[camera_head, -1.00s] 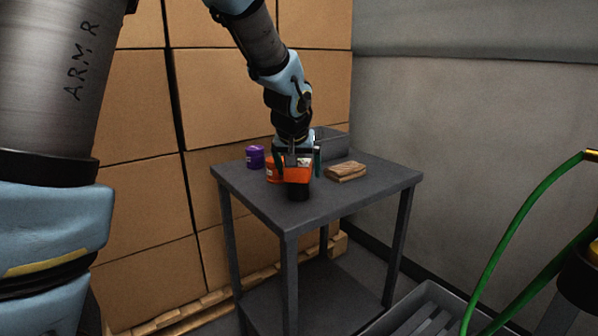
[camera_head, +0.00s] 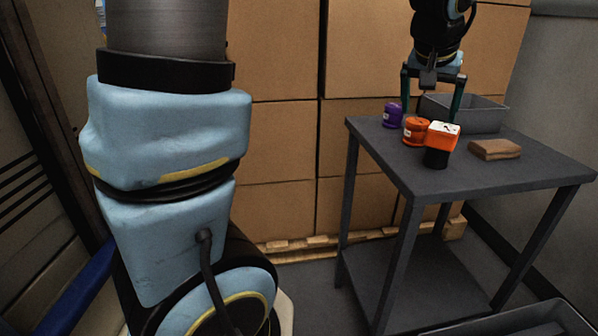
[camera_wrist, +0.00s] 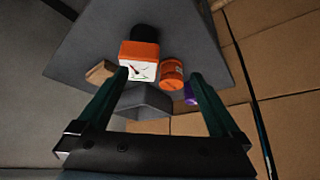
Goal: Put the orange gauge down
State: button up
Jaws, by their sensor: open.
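The orange gauge (camera_head: 442,137), with a white dial face and a black lower part (camera_head: 436,158), stands on the dark grey table (camera_head: 480,178). In the wrist view the gauge (camera_wrist: 139,52) shows its dial towards me, between and beyond the fingertips. My gripper (camera_head: 431,108) is open and empty, raised above and behind the gauge, apart from it. In the wrist view my gripper's two green fingers (camera_wrist: 160,76) are spread wide.
An orange jar (camera_head: 414,131) stands left of the gauge, close beside it. A purple jar (camera_head: 392,115) is further left. A grey bin (camera_head: 485,113) stands behind, and a brown wooden block (camera_head: 495,149) lies to the right. The table's front is clear. Stacked cardboard boxes (camera_head: 285,140) stand behind.

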jog(key=a+f+n+g+y, duration=0.1)
jog(key=a+f, duration=0.3)
jog(key=a, duration=0.5)
jog(key=a+f+n+g+y, duration=0.1)
jog(key=a+f+n, duration=0.1)
jog(key=a+f, duration=0.5)
jog(key=s+a+f+n+g, duration=0.1)
jog(key=s+a+f, duration=0.1)
jog(key=a, duration=0.5)
jog(key=s+a+f+n+y, duration=0.1)
jog(key=s+a+f, duration=0.1)
jog(key=s+a, duration=0.3)
jog(key=shift+a+g, duration=0.4)
jog(key=shift+a, duration=0.75)
jog(key=shift+r, duration=0.1)
